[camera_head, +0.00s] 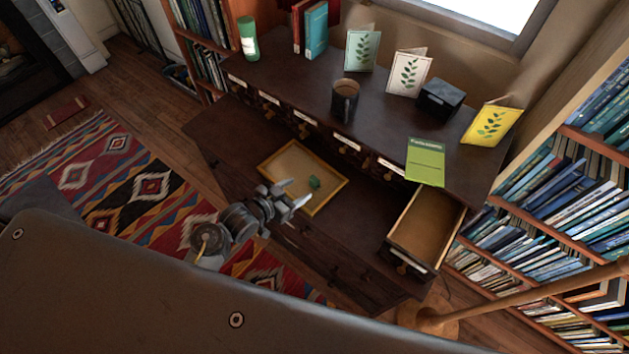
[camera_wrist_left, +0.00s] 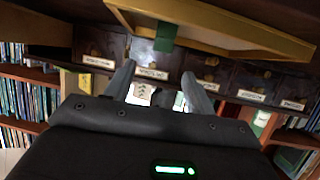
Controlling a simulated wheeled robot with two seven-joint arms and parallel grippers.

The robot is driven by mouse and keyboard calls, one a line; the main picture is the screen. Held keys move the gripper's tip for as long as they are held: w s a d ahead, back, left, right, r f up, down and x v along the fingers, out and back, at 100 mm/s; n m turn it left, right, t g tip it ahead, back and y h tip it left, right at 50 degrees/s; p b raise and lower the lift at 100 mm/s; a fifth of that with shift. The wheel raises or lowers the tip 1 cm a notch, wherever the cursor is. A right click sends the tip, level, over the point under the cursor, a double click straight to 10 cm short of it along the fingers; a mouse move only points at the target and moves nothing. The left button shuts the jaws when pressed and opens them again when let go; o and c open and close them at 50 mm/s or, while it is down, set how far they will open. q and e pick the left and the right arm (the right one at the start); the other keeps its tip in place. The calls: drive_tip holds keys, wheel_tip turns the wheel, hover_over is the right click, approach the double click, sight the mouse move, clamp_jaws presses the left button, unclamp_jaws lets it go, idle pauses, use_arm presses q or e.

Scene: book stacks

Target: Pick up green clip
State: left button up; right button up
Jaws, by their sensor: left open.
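The green clip (camera_head: 314,183) lies in a shallow wooden tray (camera_head: 335,183) on the dark desk in the head view. The clip also shows in the left wrist view (camera_wrist_left: 165,36), near the top, at the edge of the tray (camera_wrist_left: 225,20). My left gripper (camera_head: 294,191) is open and empty beside the clip, on its left in the head view, over the tray's near edge. In the left wrist view its two fingers (camera_wrist_left: 158,85) are spread, with the clip beyond and above them. The right gripper is not in view.
An open, empty drawer (camera_head: 425,228) stands out at the right of the desk. A green booklet (camera_head: 425,162) hangs over the upper shelf edge. A dark mug (camera_head: 345,98) and several cards stand on the upper shelf (camera_head: 290,80). Bookshelves flank the desk.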

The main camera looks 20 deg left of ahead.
sight(314, 179)
use_arm(q)
drive_tip(key=shift+p+x, duration=0.6)
drive_tip(key=shift+x, duration=2.85)
drive_tip(key=shift+a+f, duration=0.1)
drive_tip(key=shift+a, duration=0.05)
drive_tip(key=c, duration=1)
